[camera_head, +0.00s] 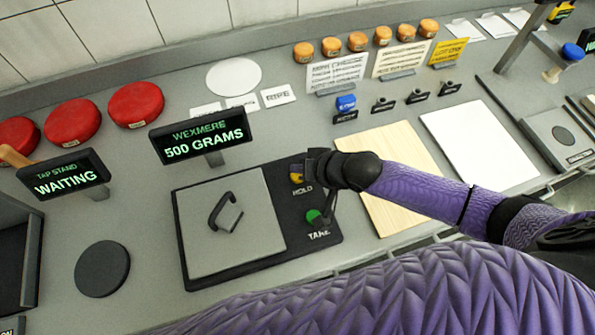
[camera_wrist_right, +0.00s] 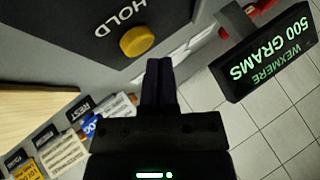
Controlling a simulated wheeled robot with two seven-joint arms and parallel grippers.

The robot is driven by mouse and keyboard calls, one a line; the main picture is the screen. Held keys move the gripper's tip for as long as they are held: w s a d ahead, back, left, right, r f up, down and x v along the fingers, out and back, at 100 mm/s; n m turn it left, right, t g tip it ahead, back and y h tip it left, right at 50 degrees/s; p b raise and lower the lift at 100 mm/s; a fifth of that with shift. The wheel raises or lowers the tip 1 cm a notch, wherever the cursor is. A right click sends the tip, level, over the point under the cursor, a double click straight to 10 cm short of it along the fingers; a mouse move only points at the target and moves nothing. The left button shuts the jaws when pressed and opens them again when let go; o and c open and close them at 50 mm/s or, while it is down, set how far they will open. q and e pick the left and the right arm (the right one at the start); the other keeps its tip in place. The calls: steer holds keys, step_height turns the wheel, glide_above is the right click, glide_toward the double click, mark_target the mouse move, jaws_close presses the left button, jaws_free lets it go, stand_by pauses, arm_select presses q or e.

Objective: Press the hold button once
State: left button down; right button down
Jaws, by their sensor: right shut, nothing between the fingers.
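The yellow hold button (camera_head: 297,178) sits on the dark panel at the right of the scale, above the word HOLD. In the right wrist view the round button (camera_wrist_right: 137,42) shows whole, beside its label. My right gripper (camera_head: 313,165) is just right of the button, partly over the panel. Its fingers (camera_wrist_right: 160,70) are shut and empty, their tips close to the button; I cannot tell whether they touch it. A green button (camera_head: 315,216) lies nearer on the same panel. The scale display (camera_head: 200,137) reads WEXMERE 500 GRAMS. My left gripper is out of view.
The scale's grey plate (camera_head: 260,225) carries a dark handle. A tap stand display (camera_head: 63,175) reads WAITING. Red cheese wheels (camera_head: 72,121) stand at the back left, small orange ones (camera_head: 331,46) at the back. A wooden board (camera_head: 408,150) and a white board (camera_head: 480,145) lie right.

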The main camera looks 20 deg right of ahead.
steer(key=shift+f, duration=0.4)
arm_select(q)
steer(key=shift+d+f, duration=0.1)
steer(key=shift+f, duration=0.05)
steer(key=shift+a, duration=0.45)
arm_select(e)
steer(key=shift+f, duration=0.15)
